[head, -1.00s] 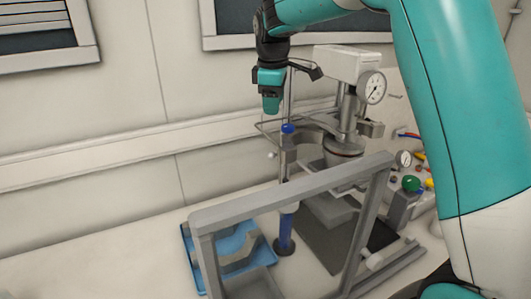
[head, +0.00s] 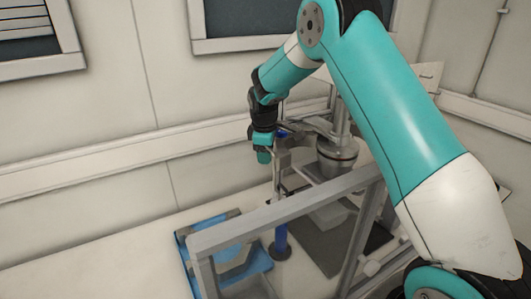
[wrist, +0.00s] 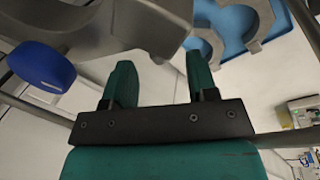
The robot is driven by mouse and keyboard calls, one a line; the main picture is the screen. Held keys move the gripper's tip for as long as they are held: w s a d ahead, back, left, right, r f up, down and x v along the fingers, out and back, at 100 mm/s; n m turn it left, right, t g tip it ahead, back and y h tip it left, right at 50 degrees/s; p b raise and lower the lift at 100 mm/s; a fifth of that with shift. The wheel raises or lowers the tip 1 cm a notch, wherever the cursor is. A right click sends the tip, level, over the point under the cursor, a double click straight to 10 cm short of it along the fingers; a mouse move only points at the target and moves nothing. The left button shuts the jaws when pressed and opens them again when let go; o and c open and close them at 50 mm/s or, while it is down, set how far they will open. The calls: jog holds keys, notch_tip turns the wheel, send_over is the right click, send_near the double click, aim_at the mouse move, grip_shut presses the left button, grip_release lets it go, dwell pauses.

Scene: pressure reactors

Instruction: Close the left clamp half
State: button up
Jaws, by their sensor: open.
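My gripper (head: 264,156) is low in front of the reactor stand, to the left of the reactor vessel (head: 337,158). In the wrist view its two green fingers (wrist: 160,72) are apart with nothing held between them. A grey curved metal part (wrist: 110,22), which looks like the left clamp half, crosses the top left of the wrist view just beyond the fingertips. Whether a finger touches it I cannot tell. A blue round knob (wrist: 41,67) sits at its left end. In the head view my arm hides much of the reactor head, and the clamp is hard to make out.
A blue tray (head: 183,250) with grey shaped pieces lies on the bench at the left; it also shows in the wrist view (wrist: 238,22). A grey frame (head: 270,222) stands in front of the reactor.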

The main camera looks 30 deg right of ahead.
jog(key=shift+w+d+f, duration=0.1)
jog(key=shift+f, duration=0.55)
jog(key=shift+w+d+f, duration=0.1)
jog(key=shift+f, duration=0.55)
grip_shut()
jog(key=shift+a, duration=0.1)
